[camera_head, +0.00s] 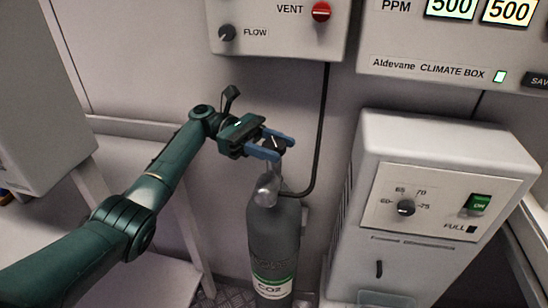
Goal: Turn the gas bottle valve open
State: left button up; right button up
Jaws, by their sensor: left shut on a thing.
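The grey gas bottle (273,232) stands upright against the wall, with a green and white CO2 label low on its body. Its dark valve knob (275,144) is at the top, above a pale metal neck. My left gripper (282,146) comes in from the left with blue fingers on either side of the knob, shut on it. The fingers partly hide the knob, and I cannot tell how far it is turned. My right gripper is not in view.
A dark hose (322,130) runs down the wall beside the bottle. A control box (280,42) with a red VENT knob hangs above. A white dial unit (440,150) stands close on the right. A grey cabinet (40,90) is at left.

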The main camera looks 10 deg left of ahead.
pick_arm(q)
jog(key=shift+m+g+y+b, duration=0.3)
jog(key=shift+m+g+b, duration=0.2)
jog(key=shift+g+b, duration=0.15)
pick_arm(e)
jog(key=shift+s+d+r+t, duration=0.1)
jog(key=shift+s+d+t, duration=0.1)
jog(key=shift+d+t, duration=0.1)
pick_arm(q)
jog(key=o, duration=1)
jog(key=shift+c, duration=0.2)
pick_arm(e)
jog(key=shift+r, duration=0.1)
